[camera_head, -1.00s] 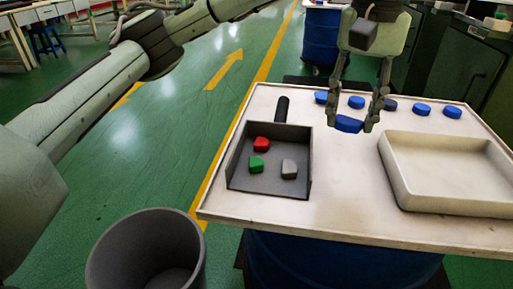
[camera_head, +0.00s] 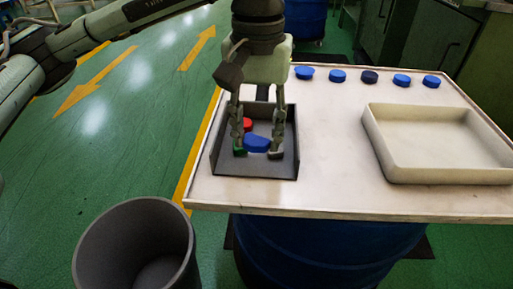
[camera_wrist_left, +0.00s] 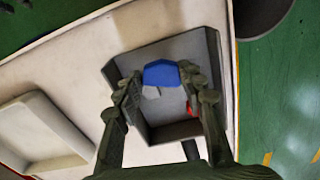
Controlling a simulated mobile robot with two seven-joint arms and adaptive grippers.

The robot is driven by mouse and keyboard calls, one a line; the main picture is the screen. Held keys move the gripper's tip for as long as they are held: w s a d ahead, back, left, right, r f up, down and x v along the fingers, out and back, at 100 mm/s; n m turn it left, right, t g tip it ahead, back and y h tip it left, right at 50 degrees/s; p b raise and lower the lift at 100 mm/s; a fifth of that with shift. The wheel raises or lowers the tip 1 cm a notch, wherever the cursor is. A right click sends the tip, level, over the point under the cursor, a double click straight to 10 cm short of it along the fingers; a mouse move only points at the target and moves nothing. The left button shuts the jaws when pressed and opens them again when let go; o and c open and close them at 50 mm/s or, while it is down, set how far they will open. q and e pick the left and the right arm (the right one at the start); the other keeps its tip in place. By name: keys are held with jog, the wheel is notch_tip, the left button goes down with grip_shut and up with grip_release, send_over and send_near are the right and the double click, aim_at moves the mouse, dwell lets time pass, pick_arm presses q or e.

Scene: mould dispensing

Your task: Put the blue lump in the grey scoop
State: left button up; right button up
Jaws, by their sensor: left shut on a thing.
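The grey scoop (camera_head: 226,160) lies on the left part of the white tabletop. My left gripper (camera_head: 257,149) is down over the scoop, shut on the blue lump (camera_head: 257,143). In the left wrist view the blue lump (camera_wrist_left: 161,73) sits between the fingertips, within the outline of the scoop (camera_wrist_left: 165,132). I cannot tell whether the lump touches the scoop's floor. A red lump (camera_head: 247,124) and a green lump (camera_head: 240,152) are in the scoop, partly hidden by the fingers. My right gripper is not in view.
A white tray (camera_head: 436,178) stands on the right of the table. Several blue discs, one darker (camera_head: 370,77), line the back edge. A dark grey bin (camera_head: 133,225) stands on the floor at the front left. The tabletop between scoop and tray is clear.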

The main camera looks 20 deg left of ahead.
aim_at(257, 140)
pick_arm(q)
jog(key=shift+f, duration=2.05)
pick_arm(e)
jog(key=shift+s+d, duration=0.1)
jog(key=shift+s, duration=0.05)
pick_arm(q)
jog(key=shift+f, duration=0.1)
jog(key=o, duration=0.8)
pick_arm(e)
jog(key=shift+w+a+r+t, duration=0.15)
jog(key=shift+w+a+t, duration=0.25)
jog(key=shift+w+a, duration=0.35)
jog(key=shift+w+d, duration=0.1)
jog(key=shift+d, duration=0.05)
pick_arm(q)
jog(key=shift+r, duration=0.2)
notch_tip(257, 140, up, 10)
jog(key=shift+r+p, duration=0.25)
jog(key=shift+p, duration=0.05)
jog(key=shift+r, duration=0.7)
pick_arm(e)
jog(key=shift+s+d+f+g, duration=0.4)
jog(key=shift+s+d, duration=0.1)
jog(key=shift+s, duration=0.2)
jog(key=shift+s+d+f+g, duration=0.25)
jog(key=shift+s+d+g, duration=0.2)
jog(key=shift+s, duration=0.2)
